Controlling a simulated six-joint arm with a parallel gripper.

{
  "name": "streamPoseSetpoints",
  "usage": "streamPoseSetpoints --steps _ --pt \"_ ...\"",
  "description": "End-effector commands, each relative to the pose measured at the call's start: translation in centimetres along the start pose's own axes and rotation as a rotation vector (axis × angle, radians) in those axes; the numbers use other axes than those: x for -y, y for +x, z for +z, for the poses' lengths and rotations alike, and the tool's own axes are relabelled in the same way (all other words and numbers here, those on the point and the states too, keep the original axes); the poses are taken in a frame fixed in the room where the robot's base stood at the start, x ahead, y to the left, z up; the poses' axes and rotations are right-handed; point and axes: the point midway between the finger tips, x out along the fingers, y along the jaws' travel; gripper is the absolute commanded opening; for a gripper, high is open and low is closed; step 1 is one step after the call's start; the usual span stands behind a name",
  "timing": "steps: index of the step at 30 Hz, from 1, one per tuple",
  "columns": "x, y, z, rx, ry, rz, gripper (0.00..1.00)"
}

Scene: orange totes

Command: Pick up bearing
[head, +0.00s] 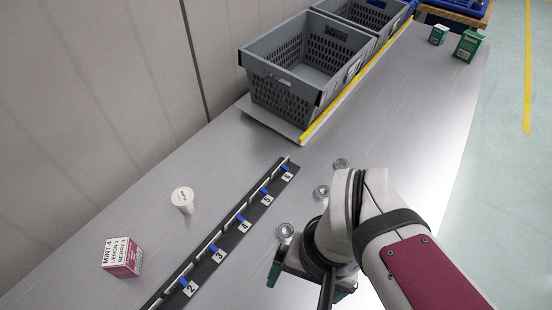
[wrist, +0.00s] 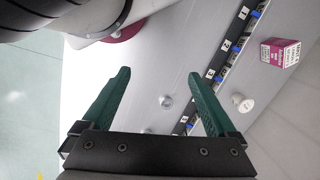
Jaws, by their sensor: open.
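Three small silver ring-shaped bearings lie on the metal table in the head view: a near bearing (head: 285,231), a middle bearing (head: 321,191) and a far bearing (head: 341,164). My gripper (wrist: 158,76) has two green fingers spread wide, with nothing held between them. In the wrist view, one bearing (wrist: 166,101) shows in the gap between the fingers, on the table beyond them. Another round piece (wrist: 148,131) is mostly hidden by the gripper's black body. In the head view, my gripper is just in front of the near bearing, partly hidden by my arm.
A dark numbered strip (head: 213,253) with blue clips runs left of the bearings. Beyond it stand a white cylinder (head: 183,200) and a pink box (head: 122,257). A grey crate (head: 290,103) is at the back, and green boxes (head: 467,46) stand far right. The right table area is clear.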

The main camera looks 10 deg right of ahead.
Motion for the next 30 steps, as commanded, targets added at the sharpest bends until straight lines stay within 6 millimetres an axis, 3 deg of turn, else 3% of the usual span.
streamPoseSetpoints --steps 4,8,12,15,19,22,30 --pt "0.6 1.0 -2.5 0.167 0.249 -0.071 0.93" --pt "-0.3 3.5 -8.6 0.399 0.692 -0.291 0.93" --pt "-4.7 7.3 -15.0 0.552 1.125 -0.582 0.93" --pt "-8.0 9.7 -17.4 0.600 1.335 -0.743 0.93" --pt "-9.9 11.5 -18.6 0.620 1.460 -0.845 0.93" --pt "-8.8 12.7 -18.8 0.627 1.474 -0.856 0.93" --pt "-2.9 16.9 -19.7 0.626 1.469 -0.849 0.93"
